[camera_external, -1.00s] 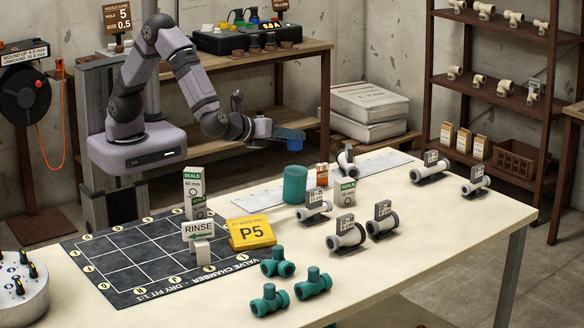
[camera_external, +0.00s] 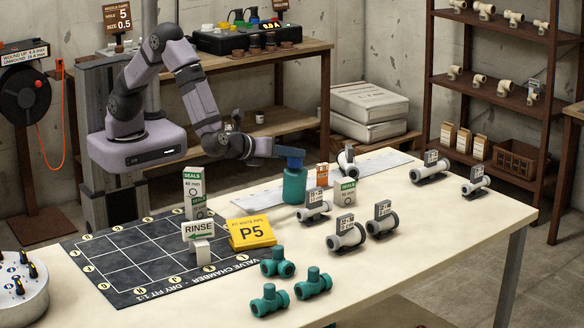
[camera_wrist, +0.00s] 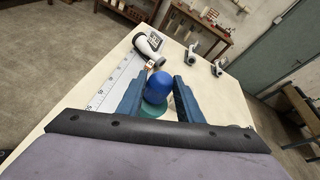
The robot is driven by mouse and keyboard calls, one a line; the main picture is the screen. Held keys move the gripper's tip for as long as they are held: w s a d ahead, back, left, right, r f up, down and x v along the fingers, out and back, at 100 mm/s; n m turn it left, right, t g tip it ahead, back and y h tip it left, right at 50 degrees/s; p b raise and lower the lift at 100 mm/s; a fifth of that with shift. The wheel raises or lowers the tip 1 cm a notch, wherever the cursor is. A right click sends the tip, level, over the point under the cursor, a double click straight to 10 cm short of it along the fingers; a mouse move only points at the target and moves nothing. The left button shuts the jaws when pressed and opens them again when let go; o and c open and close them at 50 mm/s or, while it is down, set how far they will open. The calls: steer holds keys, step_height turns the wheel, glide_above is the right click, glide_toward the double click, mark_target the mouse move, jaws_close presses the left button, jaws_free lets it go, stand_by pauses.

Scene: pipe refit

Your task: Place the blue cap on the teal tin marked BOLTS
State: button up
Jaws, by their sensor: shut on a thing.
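The teal tin (camera_external: 294,188) stands upright on the cream table, behind the pale pipe fittings; no BOLTS lettering shows on the side facing the external camera. My gripper (camera_external: 291,156) is directly above it, shut on the blue cap. In the wrist view the rounded blue cap (camera_wrist: 157,84) sits between my dark blue fingers (camera_wrist: 164,88), with the teal tin's rim (camera_wrist: 151,109) showing under it. The cap is at the tin's top; whether it is fully seated cannot be told. In the external view my fingers largely hide the cap.
Teal tees (camera_external: 313,283) lie at the front. The table's right front is clear.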

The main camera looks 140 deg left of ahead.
steer(key=shift+f+b, duration=0.35)
steer(key=shift+f, duration=0.05)
steer(key=o, duration=1)
steer(key=shift+o, duration=0.2)
steer(key=shift+r, duration=0.15)
steer(key=shift+r+p, duration=0.5)
steer(key=shift+p, duration=0.1)
steer(key=b+v, duration=0.2)
steer(key=v, duration=1)
steer(key=shift+w+f, duration=0.1)
steer(key=shift+f, duration=0.1)
